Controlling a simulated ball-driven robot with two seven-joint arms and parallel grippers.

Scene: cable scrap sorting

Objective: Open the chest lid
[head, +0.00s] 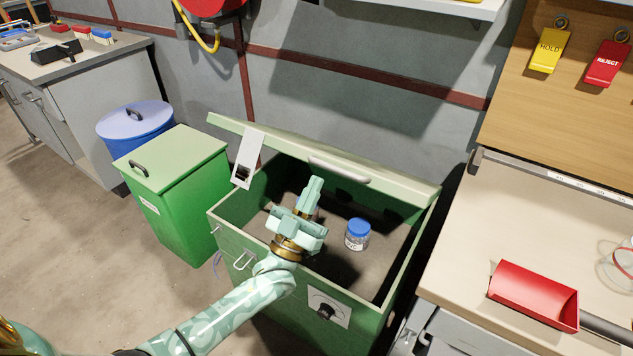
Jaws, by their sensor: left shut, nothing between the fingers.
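The green chest (230,238) stands against the wall, and its inside shows from above. Its lid (400,185) is raised and leans back at the rear, with a pale handle (338,169) along its edge and a white latch plate (247,158) hanging at its left. My left gripper (314,190) is shut and empty. In the picture it lies over the chest opening, below the lid's handle; I cannot tell whether it touches the lid. My right gripper is not in view.
A green bin (180,185) and a blue drum (135,122) stand left of the chest. At the right, a workbench (510,235) holds a red scoop (533,295). A grey cabinet (105,85) stands at the far left. The floor at the left is clear.

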